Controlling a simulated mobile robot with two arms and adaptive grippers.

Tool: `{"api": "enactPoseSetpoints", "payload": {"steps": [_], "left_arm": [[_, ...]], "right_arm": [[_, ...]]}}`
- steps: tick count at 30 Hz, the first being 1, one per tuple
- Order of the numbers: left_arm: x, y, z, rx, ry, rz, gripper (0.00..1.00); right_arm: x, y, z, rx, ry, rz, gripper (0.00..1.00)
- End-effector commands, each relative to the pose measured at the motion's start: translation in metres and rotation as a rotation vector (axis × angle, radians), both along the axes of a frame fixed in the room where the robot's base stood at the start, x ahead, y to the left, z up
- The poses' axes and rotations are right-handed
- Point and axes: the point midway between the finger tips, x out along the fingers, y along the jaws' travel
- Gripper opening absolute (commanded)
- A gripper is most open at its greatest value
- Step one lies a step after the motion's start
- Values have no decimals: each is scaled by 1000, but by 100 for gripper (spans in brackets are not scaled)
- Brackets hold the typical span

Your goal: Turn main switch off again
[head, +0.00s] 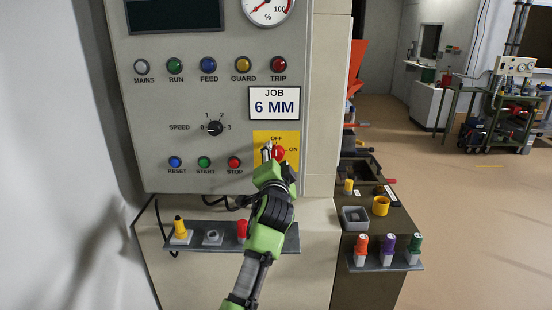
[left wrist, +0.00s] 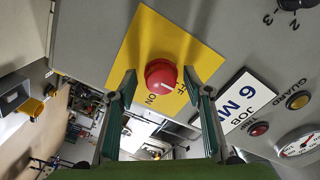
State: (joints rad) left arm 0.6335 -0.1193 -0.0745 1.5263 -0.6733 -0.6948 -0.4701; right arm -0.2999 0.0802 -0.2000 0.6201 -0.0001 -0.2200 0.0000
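The main switch is a red round knob (head: 279,153) on a yellow plate (head: 262,137) marked OFF at the top and ON at the right. The knob also shows in the left wrist view (left wrist: 160,75), with a small pale mark whose direction I cannot tell for sure. My left gripper (head: 269,154) is in front of the plate and partly covers it in the head view. In the left wrist view my left gripper (left wrist: 161,88) is open, with one finger to each side of the knob and visible gaps between them. My right gripper is not in view.
The grey panel (head: 225,100) carries lamps, a speed dial (head: 215,128) and push buttons. Below is a narrow shelf (head: 208,244) with small plugs. At right a shelf (head: 387,262) holds orange, purple and green-topped pieces.

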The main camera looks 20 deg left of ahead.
Motion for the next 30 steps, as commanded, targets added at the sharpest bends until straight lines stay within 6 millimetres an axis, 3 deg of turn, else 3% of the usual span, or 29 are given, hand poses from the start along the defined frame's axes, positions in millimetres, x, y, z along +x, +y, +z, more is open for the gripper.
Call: {"api": "enactPoseSetpoints", "payload": {"steps": [11,24,30], "left_arm": [[-7,-3,0,2,-1,-1,45],[-63,-18,0,0,-1,0,45],[-72,-21,0,2,0,1,45]], "right_arm": [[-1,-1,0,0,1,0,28],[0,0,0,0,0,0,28],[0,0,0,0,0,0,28]]}}
